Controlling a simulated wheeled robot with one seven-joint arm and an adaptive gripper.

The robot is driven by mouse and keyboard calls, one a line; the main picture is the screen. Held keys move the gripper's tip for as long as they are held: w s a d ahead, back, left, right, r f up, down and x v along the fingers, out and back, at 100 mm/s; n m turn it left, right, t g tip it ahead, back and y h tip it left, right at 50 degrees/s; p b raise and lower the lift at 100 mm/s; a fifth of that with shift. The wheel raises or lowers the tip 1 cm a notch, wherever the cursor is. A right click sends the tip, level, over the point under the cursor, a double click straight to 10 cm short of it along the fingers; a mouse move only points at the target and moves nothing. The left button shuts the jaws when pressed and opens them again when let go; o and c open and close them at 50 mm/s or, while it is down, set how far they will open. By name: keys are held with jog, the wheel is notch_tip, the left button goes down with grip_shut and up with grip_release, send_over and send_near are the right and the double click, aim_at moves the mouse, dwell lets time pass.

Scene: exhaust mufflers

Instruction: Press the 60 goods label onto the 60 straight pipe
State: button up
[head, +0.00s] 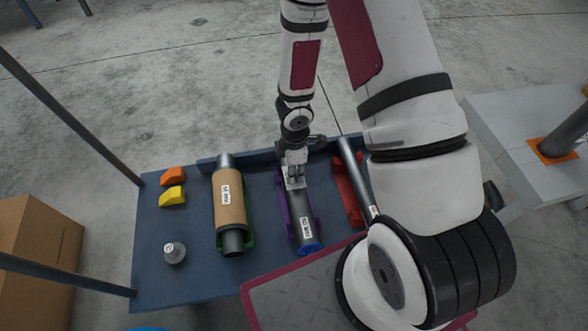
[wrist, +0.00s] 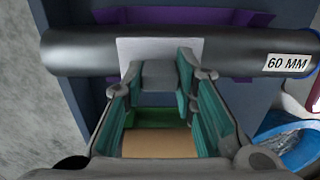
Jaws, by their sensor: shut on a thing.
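The 60 straight pipe (head: 300,210) is a dark tube lying in a purple cradle (head: 283,203). Its white "60 MM" marking (head: 306,229) is near its blue-ended near end. In the wrist view the pipe (wrist: 80,52) runs across the top, with the marking (wrist: 288,64) at right. My gripper (head: 294,178) is over the pipe's far part. In the wrist view my gripper (wrist: 160,72) is shut on a grey block behind the plain whitish goods label (wrist: 160,48). The label lies over the pipe's surface; whether it fully touches is unclear. Its printed face is not visible.
A brown-wrapped muffler (head: 229,200) lies in a green cradle at left. Another pipe (head: 352,170) lies in a red cradle (head: 345,190) at right. Orange (head: 173,174) and yellow (head: 172,197) blocks and a grey knobbed piece (head: 174,252) stand on the blue table (head: 150,275).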

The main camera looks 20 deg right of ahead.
jog(key=shift+f+b, duration=0.5)
jog(key=shift+b, duration=0.05)
dwell(0.4)
jog(key=shift+r, duration=0.15)
dwell(0.6)
jog(key=shift+r+p, duration=3.35)
jog(key=shift+r, duration=0.05)
jog(key=shift+r, duration=0.1)
